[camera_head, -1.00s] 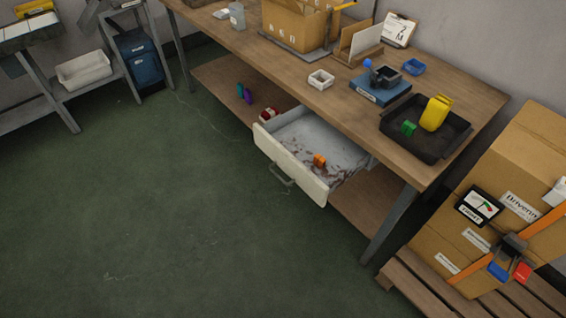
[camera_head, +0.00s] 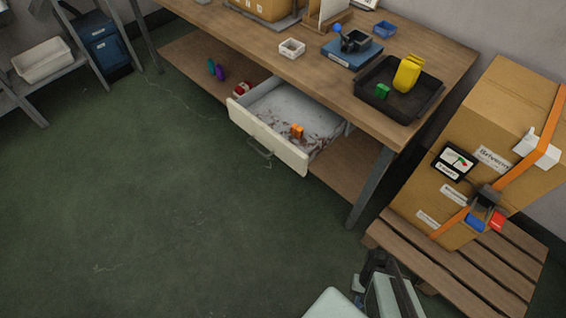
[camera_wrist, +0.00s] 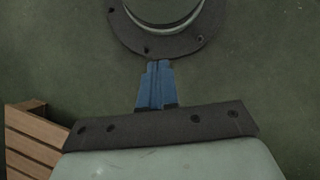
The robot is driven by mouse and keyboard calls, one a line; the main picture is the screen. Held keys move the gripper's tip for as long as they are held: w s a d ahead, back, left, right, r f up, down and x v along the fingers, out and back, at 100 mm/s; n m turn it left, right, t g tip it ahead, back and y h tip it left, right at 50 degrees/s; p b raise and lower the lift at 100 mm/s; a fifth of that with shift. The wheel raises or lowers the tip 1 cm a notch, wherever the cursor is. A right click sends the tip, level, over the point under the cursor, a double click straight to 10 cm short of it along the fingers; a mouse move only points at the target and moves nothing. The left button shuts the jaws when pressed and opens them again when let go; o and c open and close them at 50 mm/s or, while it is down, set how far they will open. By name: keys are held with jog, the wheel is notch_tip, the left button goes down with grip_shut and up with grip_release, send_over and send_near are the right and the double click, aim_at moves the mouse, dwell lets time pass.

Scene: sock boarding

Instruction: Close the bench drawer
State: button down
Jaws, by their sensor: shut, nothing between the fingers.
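The bench drawer (camera_head: 268,137) has a cream front with a grey handle (camera_head: 259,149) and is pulled out from under the wooden workbench (camera_head: 290,66). Its light inside has brown stains, and a small orange object (camera_head: 297,131) lies in it. My gripper (camera_wrist: 157,84) shows in the wrist view with its two blue fingers together and nothing between them. It is over the green floor, and the drawer is not in that view. In the head view part of my arm shows at the bottom right, well apart from the drawer.
A wooden pallet (camera_head: 482,262) with a strapped cardboard box (camera_head: 490,120) stands right of the bench. A black tray (camera_head: 378,101) holds a yellow and a green object. A bench leg (camera_head: 369,187) stands right of the drawer. The floor (camera_head: 150,200) before the drawer is clear.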

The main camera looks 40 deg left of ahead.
aim_at(290, 158)
jog(key=s+a+r+n+t, duration=0.4)
jog(key=a+n, duration=0.1)
jog(key=a, duration=0.7)
jog(key=s+a+r+n+t, duration=0.35)
jog(key=a+n, duration=0.25)
jog(key=a, duration=0.6)
jog(key=s+a+r+n+t, duration=0.3)
jog(key=s+a+n+t, duration=0.15)
jog(key=a, duration=0.75)
jog(key=w+a+r+n+t+y, duration=0.1)
jog(key=w+a+r+n+t, duration=0.1)
jog(key=a+r+n+t, duration=0.3)
jog(key=w+a+r+n+t+y, duration=0.1)
jog(key=w+r+n+t, duration=0.2)
jog(key=r, duration=0.4)
jog(key=w+a+r+n+t+y, duration=0.1)
jog(key=w+a+r+n+t, duration=0.15)
jog(key=r+n, duration=0.3)
jog(key=shift+n+t, duration=0.45)
jog(key=shift+n, duration=0.35)
jog(key=w, duration=0.9)
jog(key=w+r, duration=0.1)
jog(key=w, duration=0.3)
jog(key=shift+w, duration=0.3)
jog(key=shift+w, duration=0.1)
